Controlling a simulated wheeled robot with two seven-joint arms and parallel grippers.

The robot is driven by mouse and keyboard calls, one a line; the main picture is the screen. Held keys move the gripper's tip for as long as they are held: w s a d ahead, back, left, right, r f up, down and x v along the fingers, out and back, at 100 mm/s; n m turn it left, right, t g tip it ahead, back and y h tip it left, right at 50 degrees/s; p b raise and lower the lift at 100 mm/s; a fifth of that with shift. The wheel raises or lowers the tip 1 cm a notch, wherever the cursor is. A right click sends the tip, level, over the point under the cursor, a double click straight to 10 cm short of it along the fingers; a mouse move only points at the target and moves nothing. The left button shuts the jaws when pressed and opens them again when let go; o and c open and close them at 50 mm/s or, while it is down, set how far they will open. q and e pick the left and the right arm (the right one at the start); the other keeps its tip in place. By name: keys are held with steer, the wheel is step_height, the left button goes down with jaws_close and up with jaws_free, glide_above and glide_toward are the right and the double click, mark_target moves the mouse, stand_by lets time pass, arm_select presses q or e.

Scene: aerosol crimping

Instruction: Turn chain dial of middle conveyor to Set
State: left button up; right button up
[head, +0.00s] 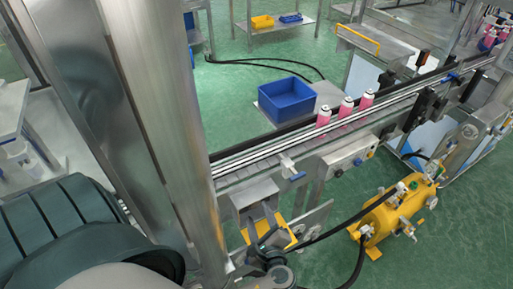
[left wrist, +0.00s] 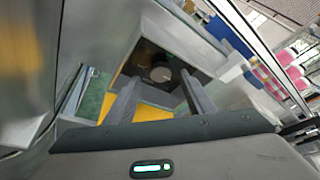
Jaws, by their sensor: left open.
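The middle conveyor (head: 250,165) runs diagonally across the head view. A grey metal box (head: 254,192) hangs on its near side. In the left wrist view, a round grey dial (left wrist: 161,74) sits on a dark panel (left wrist: 140,62). Its pointer and markings are too small to read. My left gripper (head: 268,238) is below the grey box in the head view. In the left wrist view its two fingers (left wrist: 160,97) are open, one to each side of the dial's line, with nothing between them. I cannot tell whether they touch the panel. My right gripper is not in view.
A blue bin (head: 287,97) stands behind the conveyor. Pink cans (head: 346,107) with white tops stand on the belt. A control box (head: 346,158) is on the conveyor's near side. A yellow tank (head: 393,215) with black hoses stands on the green floor. A metal column (head: 160,130) blocks part of the view.

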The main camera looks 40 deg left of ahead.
mark_target(255, 205)
arm_select(q)
steer(key=shift+b+x, duration=0.5)
steer(key=shift+x, duration=1.2)
steer(key=shift+c, duration=0.3)
steer(key=c, duration=1)
steer(key=shift+f, duration=0.1)
